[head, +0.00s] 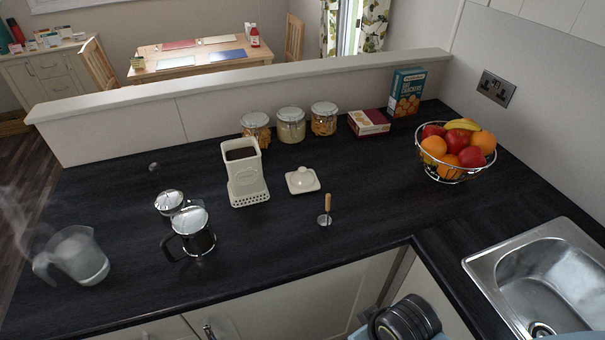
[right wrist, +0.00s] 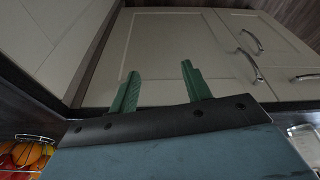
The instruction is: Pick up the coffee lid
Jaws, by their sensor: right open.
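The coffee lid (head: 302,180) is a cream square lid with a round knob, lying on the dark worktop. It sits just right of the open cream coffee canister (head: 243,170), apart from it, and the dark contents of the canister show. In the right wrist view my right gripper (right wrist: 158,80) is open, with its two green fingers apart and nothing between them. It faces cream cupboard doors, and the lid does not show in that view. In the head view part of my right arm shows at the bottom edge, well below the lid. My left gripper is not in view.
A French press (head: 190,232) and a steaming glass jug (head: 76,256) are to the left. Jars (head: 291,126) stand behind, a fruit basket (head: 458,165) and sink (head: 545,275) at right. Worktop in front is clear.

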